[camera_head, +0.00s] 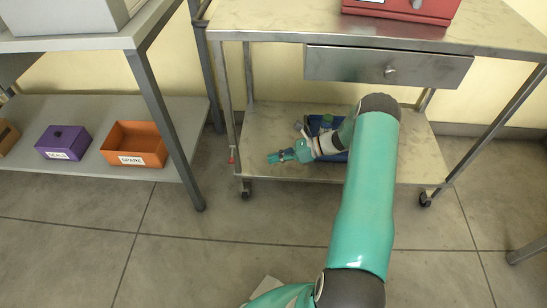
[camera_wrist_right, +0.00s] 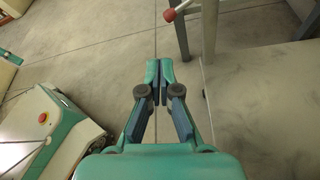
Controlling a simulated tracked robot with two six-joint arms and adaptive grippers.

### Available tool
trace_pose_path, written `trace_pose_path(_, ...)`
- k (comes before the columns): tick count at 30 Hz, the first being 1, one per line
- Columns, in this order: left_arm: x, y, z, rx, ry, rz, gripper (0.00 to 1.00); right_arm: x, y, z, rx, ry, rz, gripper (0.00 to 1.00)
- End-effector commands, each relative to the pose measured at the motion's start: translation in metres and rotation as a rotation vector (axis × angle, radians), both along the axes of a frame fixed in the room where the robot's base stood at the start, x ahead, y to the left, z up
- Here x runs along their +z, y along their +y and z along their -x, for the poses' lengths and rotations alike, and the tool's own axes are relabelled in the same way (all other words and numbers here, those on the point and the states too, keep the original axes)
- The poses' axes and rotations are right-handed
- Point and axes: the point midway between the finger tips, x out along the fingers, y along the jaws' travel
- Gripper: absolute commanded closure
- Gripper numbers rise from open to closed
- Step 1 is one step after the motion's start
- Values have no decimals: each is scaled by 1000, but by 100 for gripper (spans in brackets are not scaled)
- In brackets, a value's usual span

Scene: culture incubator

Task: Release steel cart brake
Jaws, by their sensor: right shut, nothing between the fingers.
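The steel cart (camera_head: 268,36) stands ahead with a drawer under its top and a lower shelf (camera_head: 400,160). A small red-tipped brake lever (camera_head: 231,156) is on its left front leg, above a caster (camera_head: 244,190). My right gripper (camera_head: 272,158) is around the lower shelf's height, pointing left toward the lever. Its fingertips (camera_wrist_right: 159,70) are together and empty, apart from the knob. My left gripper is not in view.
A blue bin (camera_head: 341,157) on the lower shelf is partly hidden behind my right arm. A red case (camera_head: 400,8) is on the cart top. A grey rack on the left holds a purple box (camera_head: 63,142) and an orange bin (camera_head: 134,143). Floor in front is clear.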

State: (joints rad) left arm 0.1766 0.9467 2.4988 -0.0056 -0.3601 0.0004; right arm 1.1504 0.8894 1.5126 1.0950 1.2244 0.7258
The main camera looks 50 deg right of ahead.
Motion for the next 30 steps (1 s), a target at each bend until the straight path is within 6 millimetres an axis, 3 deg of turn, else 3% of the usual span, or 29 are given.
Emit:
trace_pose_path(1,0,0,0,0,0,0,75,-1,2,0,4,2,1,100)
trace_pose_path(5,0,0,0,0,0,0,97,-14,26,-3,69,33,33,100)
trace_pose_path(8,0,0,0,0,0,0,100,-38,75,-3,214,86,113,100)
trace_pose_path(10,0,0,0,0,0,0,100,-60,122,4,378,122,209,100)
trace_pose_path(14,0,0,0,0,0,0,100,-96,211,40,800,109,473,100)
trace_pose_path(18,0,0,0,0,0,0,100,-114,278,81,1293,-92,804,100)
trace_pose_path(21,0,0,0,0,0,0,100,-113,311,99,1575,-327,1007,100)
trace_pose_path(25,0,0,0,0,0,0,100,-103,346,110,1800,-640,1187,100)
trace_pose_path(30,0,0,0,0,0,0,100,-92,371,116,1902,-877,1290,100)
